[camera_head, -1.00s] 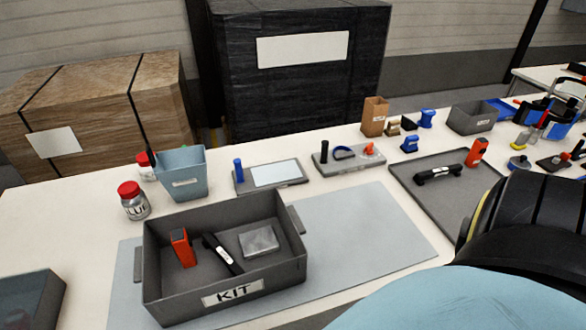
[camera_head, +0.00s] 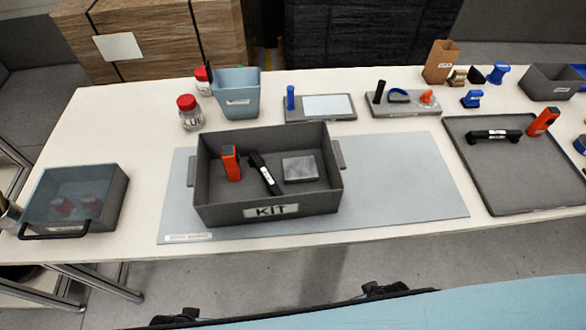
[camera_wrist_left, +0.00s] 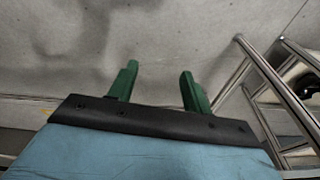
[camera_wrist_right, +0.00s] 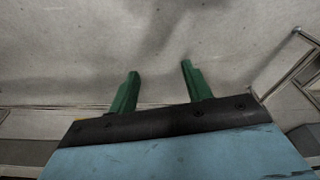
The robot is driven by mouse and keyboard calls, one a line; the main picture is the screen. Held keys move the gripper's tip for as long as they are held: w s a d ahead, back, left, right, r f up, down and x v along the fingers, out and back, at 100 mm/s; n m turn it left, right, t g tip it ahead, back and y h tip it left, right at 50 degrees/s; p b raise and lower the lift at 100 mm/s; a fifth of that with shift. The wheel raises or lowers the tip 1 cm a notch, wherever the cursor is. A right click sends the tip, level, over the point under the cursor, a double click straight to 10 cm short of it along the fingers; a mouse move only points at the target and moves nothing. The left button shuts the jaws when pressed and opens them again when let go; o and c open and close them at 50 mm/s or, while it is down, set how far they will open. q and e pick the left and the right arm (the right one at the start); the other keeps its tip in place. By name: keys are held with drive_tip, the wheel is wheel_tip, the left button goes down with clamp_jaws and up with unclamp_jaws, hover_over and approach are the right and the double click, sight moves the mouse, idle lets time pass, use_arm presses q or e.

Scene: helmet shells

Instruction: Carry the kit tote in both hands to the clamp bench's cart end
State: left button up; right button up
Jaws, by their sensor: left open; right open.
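The dark grey kit tote (camera_head: 330,205) stands upright on a light blue-grey mat on the bench in the head view. Its front bears a KIT label, and grip tabs stick out at its left and right sides. Inside lie an orange tool (camera_head: 231,163), a black bar-shaped tool (camera_head: 265,174) and a grey block (camera_head: 300,168). My left gripper (camera_wrist_left: 157,88) shows only in its wrist view, open and empty, facing bare floor. My right gripper (camera_wrist_right: 158,85) likewise shows only in its wrist view, open and empty. Neither gripper is near the tote.
The mat (camera_head: 410,190) has free room right of the tote. A grey tray (camera_head: 520,185) lies farther right. A clear-lidded grey bin (camera_head: 110,215) stands left. A blue bin (camera_head: 238,98), a glue jar (camera_head: 190,118) and tool stands line the back. Metal frames (camera_wrist_left: 270,75) stand beside my left gripper.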

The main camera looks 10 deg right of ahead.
use_arm(q)
drive_tip(key=w+d+r+t+p, duration=0.1)
drive_tip(key=w+r+p, duration=0.15)
drive_tip(key=r, duration=0.85)
drive_tip(key=w+r+p, duration=0.1)
drive_tip(key=w+r, duration=0.3)
drive_tip(key=r, duration=0.8)
use_arm(e)
drive_tip(key=w+a+r+t, duration=0.1)
drive_tip(key=w+r, duration=0.2)
drive_tip(key=r, duration=0.8)
drive_tip(key=w+a+r, duration=0.1)
drive_tip(key=w+r, duration=0.2)
drive_tip(key=r, duration=0.9)
use_arm(q)
wheel_tip(320, 180, up, 15)
drive_tip(key=n+g, duration=0.2)
drive_tip(key=g, duration=0.1)
hover_over(193, 169)
use_arm(e)
wheel_tip(193, 169, up, 15)
drive_tip(key=m+g, duration=0.2)
drive_tip(key=g, duration=0.1)
hover_over(338, 153)
use_arm(q)
drive_tip(key=shift+a+r, duration=0.1)
drive_tip(key=shift+r, duration=0.1)
use_arm(e)
drive_tip(key=shift+r, duration=0.15)
